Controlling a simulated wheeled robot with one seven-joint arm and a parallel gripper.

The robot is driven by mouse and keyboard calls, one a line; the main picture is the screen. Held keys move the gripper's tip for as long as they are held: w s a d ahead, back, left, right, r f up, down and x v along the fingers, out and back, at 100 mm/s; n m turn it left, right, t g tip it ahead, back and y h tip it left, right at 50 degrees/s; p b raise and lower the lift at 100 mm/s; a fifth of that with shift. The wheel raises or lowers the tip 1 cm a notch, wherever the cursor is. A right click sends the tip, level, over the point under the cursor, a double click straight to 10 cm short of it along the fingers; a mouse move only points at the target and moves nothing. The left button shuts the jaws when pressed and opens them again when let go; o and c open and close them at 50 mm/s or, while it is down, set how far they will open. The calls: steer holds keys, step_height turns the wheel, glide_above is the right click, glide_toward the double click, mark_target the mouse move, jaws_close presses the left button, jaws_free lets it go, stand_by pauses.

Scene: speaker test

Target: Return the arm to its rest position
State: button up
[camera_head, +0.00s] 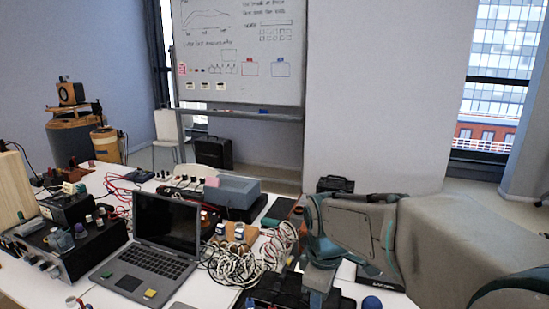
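My arm enters from the right edge as a thick grey link with teal joints. It reaches left over the right part of the white table (202,290) and bends downward near the table's front. A narrow blue-grey part of it runs down towards the bottom edge. I cannot make out any gripper fingers, so whether my gripper is open or holds something does not show.
An open laptop (167,235) stands at the table's middle front. Tangled white cables (237,265) lie between it and my arm. Black equipment (75,247) fills the left. A grey box (232,191) stands behind the laptop. A whiteboard (240,60) stands behind the table.

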steer(key=s+d+f+m+t, duration=0.1)
steer(key=s+d+m, duration=0.4)
steer(key=s+m, duration=0.7)
steer(key=shift+s+d+m, duration=0.2)
steer(key=shift+s+m, duration=0.1)
steer(key=shift+s, duration=0.35)
stand_by(1.2)
